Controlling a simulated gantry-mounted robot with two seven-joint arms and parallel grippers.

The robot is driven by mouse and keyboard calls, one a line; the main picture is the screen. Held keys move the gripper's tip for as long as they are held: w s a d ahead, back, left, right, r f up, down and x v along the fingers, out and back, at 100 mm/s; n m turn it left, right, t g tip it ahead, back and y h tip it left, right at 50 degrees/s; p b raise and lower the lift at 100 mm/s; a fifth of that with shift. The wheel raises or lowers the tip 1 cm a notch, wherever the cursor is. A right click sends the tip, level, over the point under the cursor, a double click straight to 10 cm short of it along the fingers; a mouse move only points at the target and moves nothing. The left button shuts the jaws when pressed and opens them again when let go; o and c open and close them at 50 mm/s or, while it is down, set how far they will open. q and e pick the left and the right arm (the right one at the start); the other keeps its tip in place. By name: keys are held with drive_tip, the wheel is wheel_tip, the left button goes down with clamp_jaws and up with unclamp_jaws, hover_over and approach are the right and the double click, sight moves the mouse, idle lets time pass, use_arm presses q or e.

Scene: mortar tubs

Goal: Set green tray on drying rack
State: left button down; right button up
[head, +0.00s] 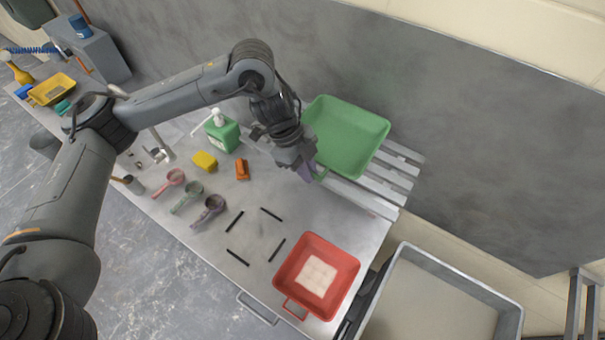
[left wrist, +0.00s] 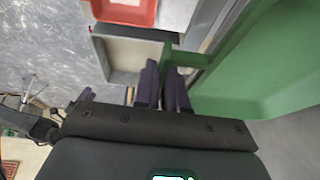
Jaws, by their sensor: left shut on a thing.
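The green tray (head: 347,135) is over the slatted drying rack (head: 393,170) at the back right of the bench. Its green side and handle also show in the left wrist view (left wrist: 235,85). My left gripper (head: 308,171) is shut on the tray's handle at its near edge. In the left wrist view the dark fingers (left wrist: 163,85) sit on both sides of the green handle. Rack slats show beyond the tray's right and near edges. I cannot tell whether the tray's underside touches the slats. My right gripper is not in view.
A red tray (head: 337,255) with a pale block stands at the bench's front right. A large grey tub (head: 440,300) is beyond the bench edge. A green pump bottle (head: 222,132), yellow sponge (head: 204,161), orange object (head: 242,170) and several scoops lie left. A wall stands behind the rack.

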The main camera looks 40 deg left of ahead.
use_arm(q)
drive_tip(key=f, duration=0.1)
drive_tip(key=a+f, duration=0.1)
drive_tip(key=f, duration=0.1)
drive_tip(key=a+f, duration=0.1)
drive_tip(key=f, duration=0.1)
drive_tip(key=shift+w, duration=0.25)
drive_tip(key=c, duration=1.2)
unclamp_jaws()
drive_tip(key=shift+f, duration=0.1)
